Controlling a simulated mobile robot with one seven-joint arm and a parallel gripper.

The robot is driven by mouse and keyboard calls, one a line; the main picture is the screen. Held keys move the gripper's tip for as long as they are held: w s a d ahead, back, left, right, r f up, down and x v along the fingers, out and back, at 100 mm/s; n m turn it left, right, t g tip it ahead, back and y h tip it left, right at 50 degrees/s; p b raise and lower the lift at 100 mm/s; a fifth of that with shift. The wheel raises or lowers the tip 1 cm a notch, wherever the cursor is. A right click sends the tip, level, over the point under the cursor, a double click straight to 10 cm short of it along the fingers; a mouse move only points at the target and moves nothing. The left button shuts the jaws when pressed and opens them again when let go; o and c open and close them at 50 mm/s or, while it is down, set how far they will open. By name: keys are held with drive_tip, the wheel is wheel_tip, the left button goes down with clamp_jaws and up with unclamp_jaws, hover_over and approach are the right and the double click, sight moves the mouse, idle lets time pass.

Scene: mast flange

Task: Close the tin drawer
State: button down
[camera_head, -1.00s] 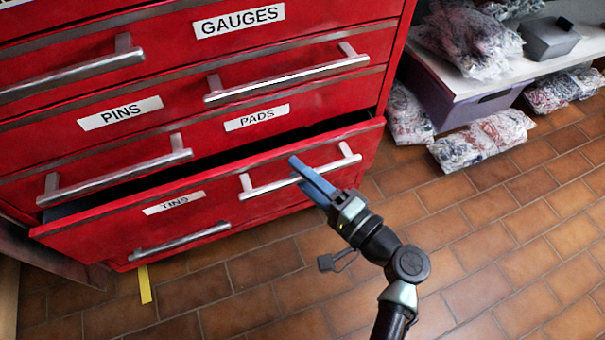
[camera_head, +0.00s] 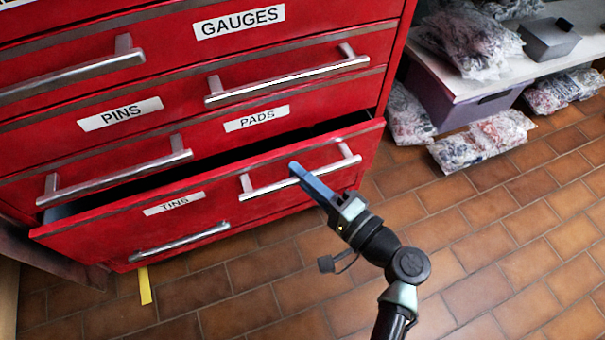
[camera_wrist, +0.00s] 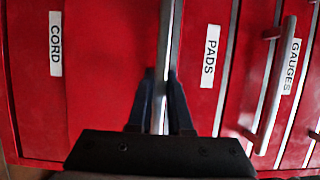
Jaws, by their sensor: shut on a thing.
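The red tin drawer (camera_head: 120,228), labelled TINS (camera_head: 174,203), stands partly pulled out of the red cabinet, with a dark gap along its top edge. Its silver bar handle (camera_head: 268,187) is on the right part of its front. My gripper (camera_head: 297,172) is shut on this handle, its blue-grey fingers about the middle of the bar. In the wrist view my gripper (camera_wrist: 162,95) has its dark fingers on either side of the bar handle (camera_wrist: 166,45). The inside of the drawer is mostly hidden.
The PADS drawer (camera_head: 220,138) above and the lower drawer with its handle (camera_head: 180,241) look shut. A shelf (camera_head: 490,78) with bagged goods stands at the right. A yellow strip (camera_head: 145,285) lies on the brown tiled floor.

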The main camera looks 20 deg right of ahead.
idle(0.7)
drive_tip(key=shift+w+b, duration=0.6)
drive_tip(key=shift+w, duration=1.65)
drive_tip(key=c, duration=0.8)
unclamp_jaws()
drive_tip(key=shift+c, duration=0.2)
drive_tip(key=shift+a, duration=0.1)
drive_tip(key=p, duration=0.5)
approach(294, 159)
drive_tip(key=v, duration=0.2)
drive_tip(key=shift+s+f, duration=0.1)
drive_tip(key=shift+s, duration=0.25)
